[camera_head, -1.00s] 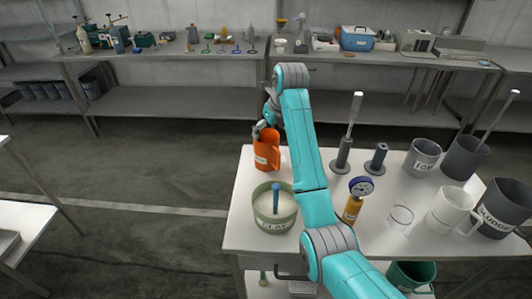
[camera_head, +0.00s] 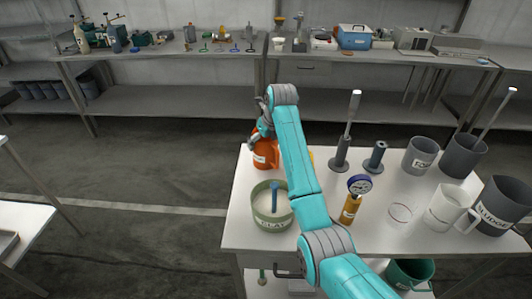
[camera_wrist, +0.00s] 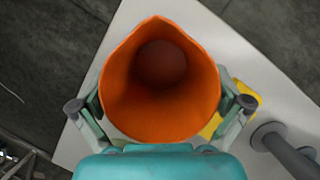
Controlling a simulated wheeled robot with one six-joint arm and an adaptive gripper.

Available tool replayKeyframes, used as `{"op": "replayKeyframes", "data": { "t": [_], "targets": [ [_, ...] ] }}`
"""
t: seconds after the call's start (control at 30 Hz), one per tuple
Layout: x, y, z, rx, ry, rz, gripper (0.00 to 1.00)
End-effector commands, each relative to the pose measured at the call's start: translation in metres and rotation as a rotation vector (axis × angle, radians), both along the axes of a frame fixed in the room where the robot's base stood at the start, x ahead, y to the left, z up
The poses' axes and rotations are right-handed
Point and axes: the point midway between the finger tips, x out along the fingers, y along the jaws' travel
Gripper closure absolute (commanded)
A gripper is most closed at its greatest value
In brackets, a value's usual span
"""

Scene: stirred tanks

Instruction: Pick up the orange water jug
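The orange jug (camera_head: 268,155) stands upright near the back left edge of the white table, with a white label on its side. My gripper is over its top in the head view (camera_head: 260,126) and hides its rim there. The wrist view looks down into the jug's open, empty-looking mouth (camera_wrist: 160,85), its pouring lip pointing up in the picture. The fingers of my gripper (camera_wrist: 161,106) are spread wide, one on each side of the jug. Whether they touch its wall is hard to tell.
A green tub (camera_head: 267,221) of pale material stands just in front of the jug. A yellow thing (camera_wrist: 243,98) is close on its right. A stirrer (camera_head: 343,150), gauge (camera_head: 360,184) and several grey containers fill the table's right. Behind is open floor, then a bench (camera_head: 180,48).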

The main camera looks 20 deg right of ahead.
Motion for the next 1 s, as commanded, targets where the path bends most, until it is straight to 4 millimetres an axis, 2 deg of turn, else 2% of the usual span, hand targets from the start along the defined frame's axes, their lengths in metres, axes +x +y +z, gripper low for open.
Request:
{"op": "replayKeyframes", "data": {
  "t": [0.03, 0.2, 0.23, 0.57, 0.67, 1.0],
  "targets": [
    [0.000, 0.000, 0.000, 0.000, 0.000, 0.000, 0.12],
    [0.000, 0.000, 0.000, 0.000, 0.000, 0.000, 0.55],
    [0.000, 0.000, 0.000, 0.000, 0.000, 0.000, 0.58],
    [0.000, 0.000, 0.005, 0.000, -0.001, 0.000, 0.58],
    [0.000, 0.000, 0.018, 0.000, -0.001, 0.000, 0.58],
    [0.000, 0.000, 0.079, 0.001, -0.002, 0.000, 0.58]
  ]
}}
